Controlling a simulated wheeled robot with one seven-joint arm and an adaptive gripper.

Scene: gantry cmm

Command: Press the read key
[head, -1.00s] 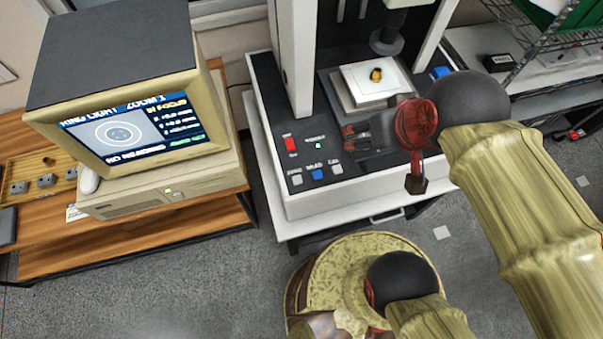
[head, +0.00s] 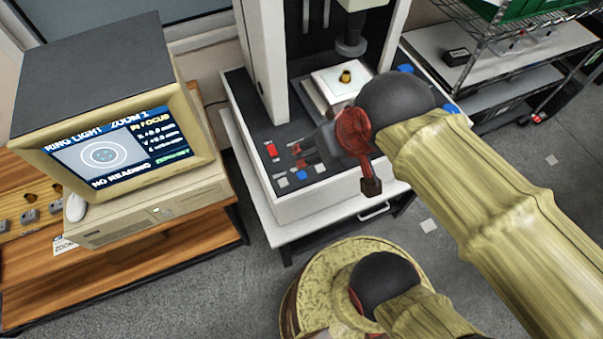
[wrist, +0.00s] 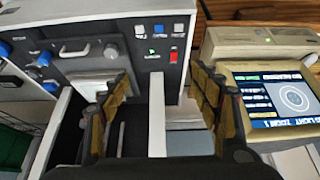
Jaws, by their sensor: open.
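The machine's control panel shows in the head view with a row of small keys along its front edge. The blue key (head: 302,175) in the middle of that row seems to be the read key; its label is too small to read now. It also shows in the wrist view as a blue key (wrist: 158,30) between two pale keys. My gripper (head: 303,156) is open and empty, just behind the key row in the head view. In the wrist view my gripper (wrist: 160,95) has its fingers spread wide. Whether it touches the panel cannot be told.
A red key (head: 271,150) is behind the row. A white stage (head: 336,84) holds a small brass part (head: 345,76). The pale column (head: 264,60) stands left of the stage. The monitor (head: 110,155) at left reads "NO READING". A wire rack stands at right.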

